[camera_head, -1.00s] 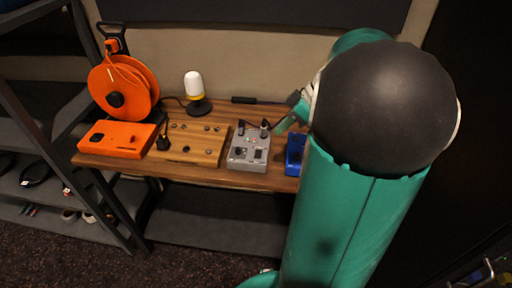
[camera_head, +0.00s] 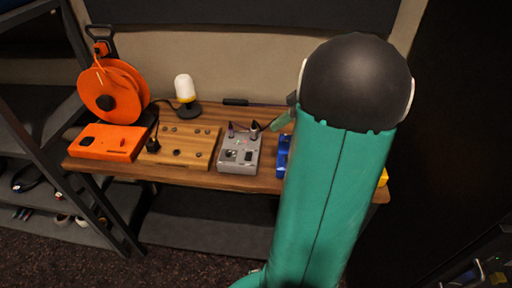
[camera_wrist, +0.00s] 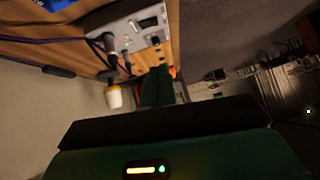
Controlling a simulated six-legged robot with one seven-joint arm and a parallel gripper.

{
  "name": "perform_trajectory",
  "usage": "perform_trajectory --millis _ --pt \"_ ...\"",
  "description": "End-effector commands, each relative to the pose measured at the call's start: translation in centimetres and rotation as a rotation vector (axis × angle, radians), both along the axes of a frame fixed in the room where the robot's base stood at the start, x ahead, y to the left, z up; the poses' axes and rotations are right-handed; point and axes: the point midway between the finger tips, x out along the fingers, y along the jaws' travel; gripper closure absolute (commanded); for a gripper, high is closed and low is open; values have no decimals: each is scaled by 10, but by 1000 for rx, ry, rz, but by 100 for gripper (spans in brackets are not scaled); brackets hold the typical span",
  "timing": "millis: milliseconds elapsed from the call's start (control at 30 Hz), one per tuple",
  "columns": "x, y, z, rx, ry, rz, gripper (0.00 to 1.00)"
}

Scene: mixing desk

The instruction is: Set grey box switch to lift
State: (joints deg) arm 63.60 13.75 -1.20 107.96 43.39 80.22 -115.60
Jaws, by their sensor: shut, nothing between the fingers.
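The grey box (camera_head: 239,154) stands on the wooden desk, with dark controls on its top and two dark plugs at its back edge. A small red light shows on it. Its top also shows, turned sideways, in the wrist view (camera_wrist: 132,27), with black rocker-like switches. I cannot tell the switch's setting. My gripper (camera_head: 282,121) is just right of the box's back edge in the head view, partly hidden by my arm. In the wrist view my green fingers (camera_wrist: 156,88) are together and empty, near the box and apparently apart from it.
A blue box (camera_head: 283,155) stands close right of the grey box, partly behind my arm. A wooden box (camera_head: 185,146), an orange box (camera_head: 108,142), an orange reel (camera_head: 113,90) and a white-topped lamp (camera_head: 185,90) stand to the left. Dark cables run behind the boxes.

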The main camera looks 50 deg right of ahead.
Motion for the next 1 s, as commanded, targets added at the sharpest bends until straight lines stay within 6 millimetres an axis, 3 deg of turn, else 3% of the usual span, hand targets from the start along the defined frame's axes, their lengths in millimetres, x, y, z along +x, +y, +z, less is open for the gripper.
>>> perform_trajectory --millis 167,600,800,1000 --pt "9 9 -11 3 1 4 100" --pt "52 51 -70 4 2 7 100" --pt "50 54 -100 3 3 4 100" --pt "50 54 -109 1 0 4 100"
